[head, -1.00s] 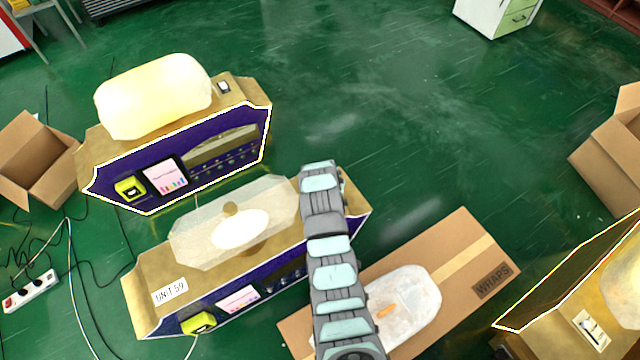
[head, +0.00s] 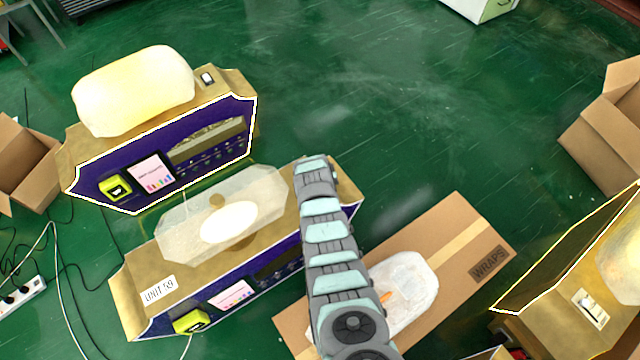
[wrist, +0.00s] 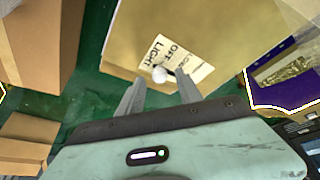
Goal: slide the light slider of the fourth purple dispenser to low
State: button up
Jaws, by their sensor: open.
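A purple-fronted dispenser labelled UNIT 59 (head: 150,318), with a clear top (head: 262,190), stands at the lower left in the head view. My arm covers its right end, and my gripper is hidden there. In the wrist view, a light slider with a white knob (wrist: 160,75) sits on a tan top (wrist: 205,30). Its pale label (wrist: 154,50) reads LIGHT and OFF; the other text is hard to read. My gripper (wrist: 159,79) is open, its fingertips on either side of the knob in the picture. I cannot tell whether they touch it.
Another purple dispenser (head: 115,160) with a glowing top stands behind, and a tan dispenser (head: 565,318) at the right. A cardboard box marked WRAPS (head: 455,215) lies beside my arm. Open boxes stand at left (head: 22,165) and right (head: 605,140). Cables and a power strip (head: 25,293) lie at left.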

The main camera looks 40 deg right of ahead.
jog(key=shift+f, duration=0.3)
jog(key=shift+c, duration=0.4)
grip_shut()
dwell(1.0)
